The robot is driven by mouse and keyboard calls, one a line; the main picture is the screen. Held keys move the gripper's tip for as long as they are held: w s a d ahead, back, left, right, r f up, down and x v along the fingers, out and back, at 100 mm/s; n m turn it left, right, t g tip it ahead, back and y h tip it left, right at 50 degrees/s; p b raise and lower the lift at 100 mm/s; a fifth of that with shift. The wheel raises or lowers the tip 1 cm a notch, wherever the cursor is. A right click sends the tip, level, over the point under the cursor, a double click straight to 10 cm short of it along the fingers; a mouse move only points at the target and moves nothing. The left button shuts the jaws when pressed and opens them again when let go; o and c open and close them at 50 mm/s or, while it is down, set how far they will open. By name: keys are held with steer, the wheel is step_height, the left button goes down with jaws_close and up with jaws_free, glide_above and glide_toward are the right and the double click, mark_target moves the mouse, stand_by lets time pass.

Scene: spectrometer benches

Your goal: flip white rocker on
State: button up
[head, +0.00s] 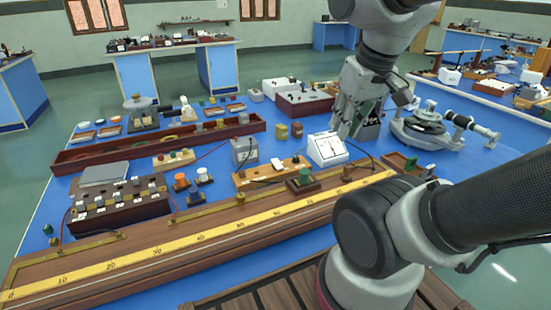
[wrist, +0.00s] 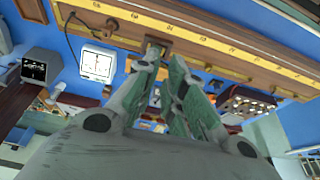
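I cannot surely pick out a white rocker. A small white piece (head: 278,163) sits on a yellow wooden board (head: 252,176) in the head view, too small to identify. A white-faced meter (head: 327,148) stands to its right. The meter also shows in the wrist view (wrist: 97,64). My gripper (head: 348,130) points down above the bench, overlapping the area behind and right of the meter in the head view. In the wrist view my gripper (wrist: 166,56) has green-padded fingers apart, with a narrow gap and nothing seen between them.
A long wooden bar with a yellow scale (head: 200,234) runs along the bench front. A spectrometer (head: 425,127) stands right of my gripper. A dark wooden box with terminals (head: 120,208) is at left. Wires cross the boards.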

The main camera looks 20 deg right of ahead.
steer(key=w+f+g, duration=0.1)
steer(key=w, duration=0.1)
steer(key=w+f+g, duration=0.1)
steer(key=shift+w+a+f, duration=0.2)
steer(key=shift+w+f, duration=0.15)
jaws_close()
glide_above(277, 164)
steer(key=w, duration=0.2)
step_height(277, 164, down, 7)
steer(key=shift+s+d+r, duration=0.15)
steer(key=shift+s+d, duration=0.05)
steer(key=shift+s, duration=0.05)
steer(key=f, duration=0.4)
steer(key=w+f, duration=0.1)
steer(key=f, duration=0.4)
steer(key=w+f, duration=0.1)
steer(key=f, duration=0.4)
